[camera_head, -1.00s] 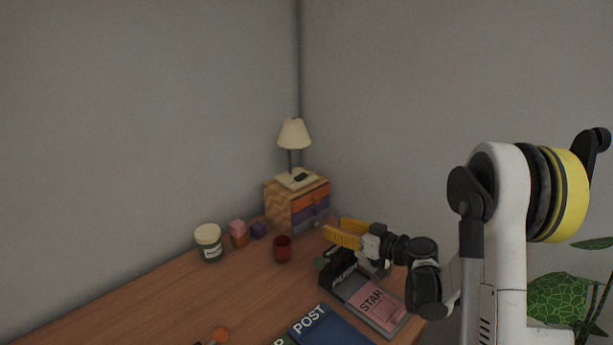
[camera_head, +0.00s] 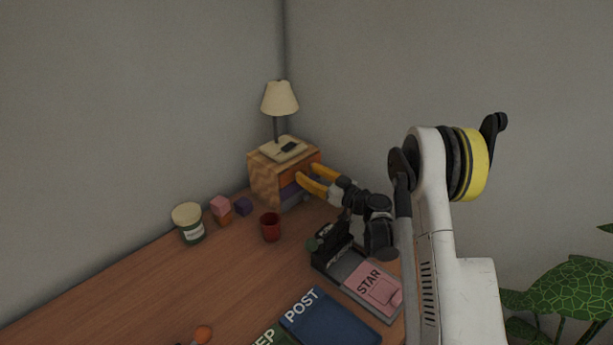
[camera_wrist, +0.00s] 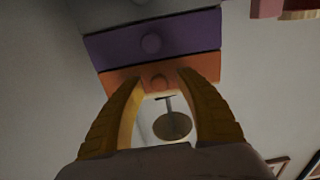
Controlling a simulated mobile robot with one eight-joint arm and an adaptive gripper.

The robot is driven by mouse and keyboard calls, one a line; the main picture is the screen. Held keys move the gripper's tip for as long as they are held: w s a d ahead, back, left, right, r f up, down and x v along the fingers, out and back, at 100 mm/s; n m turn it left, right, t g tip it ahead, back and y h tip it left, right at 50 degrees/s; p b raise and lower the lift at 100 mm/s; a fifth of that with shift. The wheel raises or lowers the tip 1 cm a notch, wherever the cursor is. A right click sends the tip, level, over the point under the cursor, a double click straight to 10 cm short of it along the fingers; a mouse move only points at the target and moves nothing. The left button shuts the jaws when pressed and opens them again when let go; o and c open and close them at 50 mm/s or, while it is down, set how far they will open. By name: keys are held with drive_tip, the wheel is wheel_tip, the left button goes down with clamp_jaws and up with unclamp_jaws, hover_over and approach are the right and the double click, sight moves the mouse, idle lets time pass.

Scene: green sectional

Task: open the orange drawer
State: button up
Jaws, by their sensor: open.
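The orange drawer (camera_wrist: 137,78) is in a small wooden cabinet (camera_head: 266,184) at the far corner of the desk. I cannot tell whether a finger touches the drawer front.
A lamp (camera_head: 280,98) and a dark small object (camera_head: 288,147) stand on top of the cabinet. A red cup (camera_head: 270,228), blocks (camera_head: 221,208) and a jar (camera_head: 188,222) are to the left. Walls close off the back.

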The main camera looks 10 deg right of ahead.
drive_tip(key=shift+w+a, duration=0.25)
drive_tip(key=shift+w, duration=0.1)
drive_tip(key=shift+r, duration=0.1)
